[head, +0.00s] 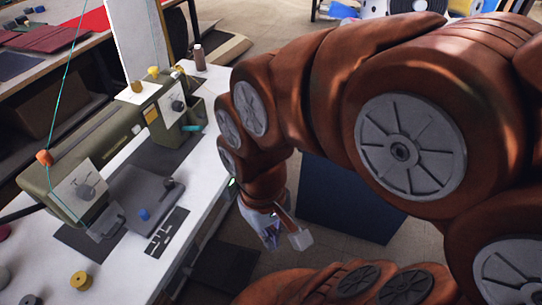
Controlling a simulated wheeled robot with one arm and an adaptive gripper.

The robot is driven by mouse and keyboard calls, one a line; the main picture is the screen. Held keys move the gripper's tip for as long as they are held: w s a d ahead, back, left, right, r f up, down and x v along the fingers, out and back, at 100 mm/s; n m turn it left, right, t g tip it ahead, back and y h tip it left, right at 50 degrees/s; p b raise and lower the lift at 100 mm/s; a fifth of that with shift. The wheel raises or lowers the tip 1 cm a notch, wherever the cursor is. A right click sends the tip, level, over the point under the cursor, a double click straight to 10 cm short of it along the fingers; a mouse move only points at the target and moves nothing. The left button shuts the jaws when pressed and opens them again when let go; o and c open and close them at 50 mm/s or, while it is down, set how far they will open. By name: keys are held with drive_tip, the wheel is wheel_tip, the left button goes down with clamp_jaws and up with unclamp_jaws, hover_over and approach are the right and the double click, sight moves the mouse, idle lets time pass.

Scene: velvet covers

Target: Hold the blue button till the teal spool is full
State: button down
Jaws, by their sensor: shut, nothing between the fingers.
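The blue button (144,214) is a small knob on the grey plate of the green sewing machine (95,150), on the white table. Nothing touches it. A small teal piece (192,128) shows at the machine's right end; it may be the teal spool, but I cannot tell how full it is. Teal thread (68,75) runs down to an orange knob on the machine. My gripper (285,240) hangs beyond the table's right edge, well apart from the button. It looks shut and empty, and part of it is hidden by my arm.
A yellow spool (80,281) stands at the front left of the white table (130,275). A brown bottle (199,57) stands at its far end. A dark blue panel (345,205) lies beyond my gripper. A pale post (142,40) rises behind the machine.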

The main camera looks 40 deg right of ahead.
drive_tip(key=w+a+f+m+y+b, duration=0.5)
drive_tip(key=w+f+m+b, duration=0.15)
drive_tip(key=f+b, duration=0.5)
drive_tip(key=w+d+f+m+t+y+b, duration=0.3)
drive_tip(key=w+d+f+m+y+b, duration=0.15)
drive_tip(key=w+b, duration=0.35)
drive_tip(key=w+d+f+m+t+y+b, duration=0.3)
drive_tip(key=w+d+f+m+b, duration=0.15)
drive_tip(key=w+b, duration=0.3)
drive_tip(key=w+d+f+m+t+h+b, duration=0.1)
drive_tip(key=d+f+m+t+b, duration=0.2)
drive_tip(key=d, duration=0.6)
drive_tip(key=w+d+f+m+t+h+b, duration=0.1)
drive_tip(key=d+f+m+t+b, duration=0.3)
drive_tip(key=d, duration=0.5)
drive_tip(key=w+d+f+m+t+h+b, duration=0.1)
drive_tip(key=w+d+f+m+t+b, duration=0.1)
drive_tip(key=d+f+m+t+b, duration=0.2)
drive_tip(key=d+m+b, duration=0.1)
drive_tip(key=d+m, duration=0.2)
drive_tip(key=d, duration=0.2)
drive_tip(key=shift+d, duration=0.3)
